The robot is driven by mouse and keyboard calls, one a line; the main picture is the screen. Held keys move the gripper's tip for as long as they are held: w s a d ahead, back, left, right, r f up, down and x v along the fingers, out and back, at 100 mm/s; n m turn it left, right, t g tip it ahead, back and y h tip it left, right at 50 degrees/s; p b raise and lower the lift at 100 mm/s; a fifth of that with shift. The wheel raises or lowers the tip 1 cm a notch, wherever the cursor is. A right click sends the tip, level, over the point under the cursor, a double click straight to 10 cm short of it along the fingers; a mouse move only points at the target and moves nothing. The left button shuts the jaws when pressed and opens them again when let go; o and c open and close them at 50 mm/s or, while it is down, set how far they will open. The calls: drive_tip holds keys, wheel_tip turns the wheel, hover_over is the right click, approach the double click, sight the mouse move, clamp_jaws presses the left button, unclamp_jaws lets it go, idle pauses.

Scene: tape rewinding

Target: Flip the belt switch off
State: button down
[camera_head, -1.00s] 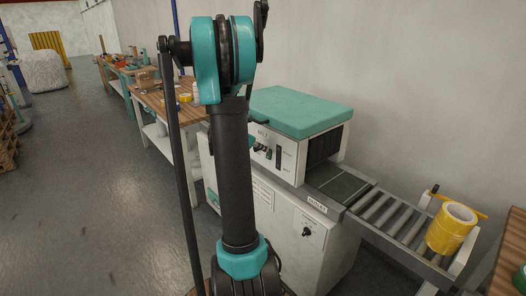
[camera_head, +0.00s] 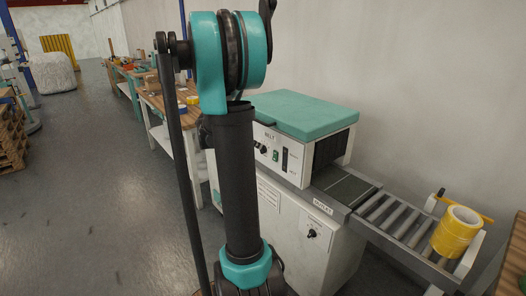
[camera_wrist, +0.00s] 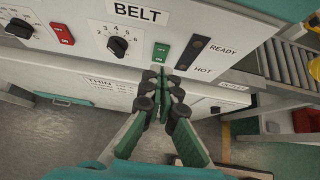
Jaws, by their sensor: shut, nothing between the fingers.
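The belt switch (camera_wrist: 161,51) is a green rocker under the BELT label in the wrist view, to the right of a black numbered dial (camera_wrist: 117,46). Its upper half shows green; its lower part is partly hidden by my fingertips. My gripper (camera_wrist: 162,76) is shut and empty, with its tips just below or at the switch's lower end. I cannot tell whether they touch it. In the head view the teal-topped machine (camera_head: 305,115) shows its control panel, with the green switch (camera_head: 276,155) small on it; my gripper is hidden behind my arm there.
A red switch (camera_wrist: 62,34) sits on the panel left of the dial. A dark strip marked READY and HOT (camera_wrist: 192,52) is to the right. A roller conveyor (camera_head: 400,220) with yellow tape rolls (camera_head: 455,232) extends right of the machine.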

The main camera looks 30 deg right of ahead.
drive_tip(key=shift+s+a+r, duration=0.1)
drive_tip(key=shift+a+r, duration=0.65)
drive_tip(key=shift+r, duration=0.2)
drive_tip(key=shift+s+a+r, duration=0.1)
drive_tip(key=shift+a+r, duration=0.6)
drive_tip(key=shift+r, duration=0.25)
